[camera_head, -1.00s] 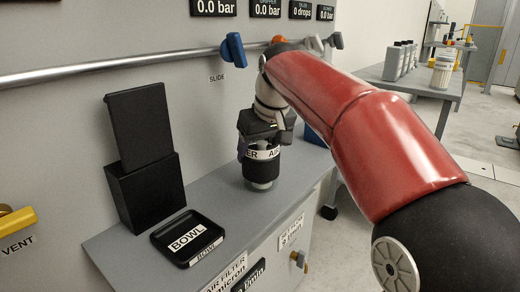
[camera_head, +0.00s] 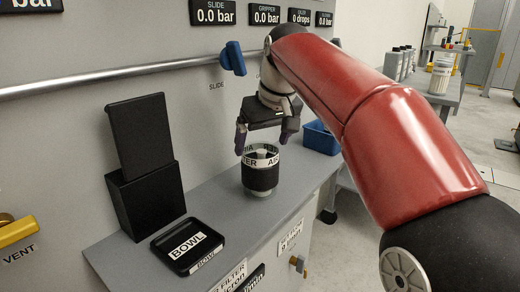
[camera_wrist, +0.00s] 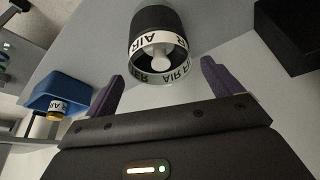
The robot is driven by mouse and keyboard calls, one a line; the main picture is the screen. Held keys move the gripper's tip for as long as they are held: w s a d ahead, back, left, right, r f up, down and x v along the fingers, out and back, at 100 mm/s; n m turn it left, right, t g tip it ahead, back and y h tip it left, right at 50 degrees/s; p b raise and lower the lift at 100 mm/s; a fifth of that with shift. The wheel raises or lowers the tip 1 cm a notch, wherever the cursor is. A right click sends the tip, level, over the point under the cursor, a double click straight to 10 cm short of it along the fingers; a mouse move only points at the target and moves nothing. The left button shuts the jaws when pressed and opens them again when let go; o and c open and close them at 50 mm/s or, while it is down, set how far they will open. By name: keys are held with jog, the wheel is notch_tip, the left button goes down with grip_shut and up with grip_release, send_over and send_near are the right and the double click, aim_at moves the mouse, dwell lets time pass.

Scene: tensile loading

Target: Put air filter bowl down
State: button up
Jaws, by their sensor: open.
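The air filter bowl (camera_head: 262,177) is a dark cylinder with a white lettered band around its open top. It stands upright on the grey bench top, right of the black tray labelled BOWL (camera_head: 187,248). In the wrist view the bowl (camera_wrist: 157,42) shows beyond the fingers, with a pale round part inside it. My gripper (camera_head: 264,145) is open and empty just above the bowl, its two purple fingers apart. The wrist view shows the same open gripper (camera_wrist: 162,82), with no finger visibly touching the bowl.
A black holder (camera_head: 150,192) with an upright panel stands behind the tray. A blue bin (camera_head: 321,138) sits at the right; the wrist view shows a small banded object (camera_wrist: 58,108) in it. A horizontal rail (camera_head: 120,76) crosses the wall. Bench space between tray and bowl is clear.

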jog(key=p+v, duration=0.1)
jog(key=v, duration=0.6)
jog(key=s+d+f+m, duration=0.2)
jog(key=s+d+f, duration=0.2)
jog(key=s+f, duration=0.3)
jog(key=s+d+f+m+t+h, duration=0.1)
jog(key=s+d+f+m, duration=0.1)
jog(key=s+d+f, duration=0.3)
jog(key=s+d+f+m+h, duration=0.1)
jog(key=s+d+f, duration=0.3)
jog(key=s+f, duration=0.7)
jog(key=shift+d+f+m+t, duration=0.3)
jog(key=shift+f+m, duration=0.2)
jog(key=shift+f, duration=0.05)
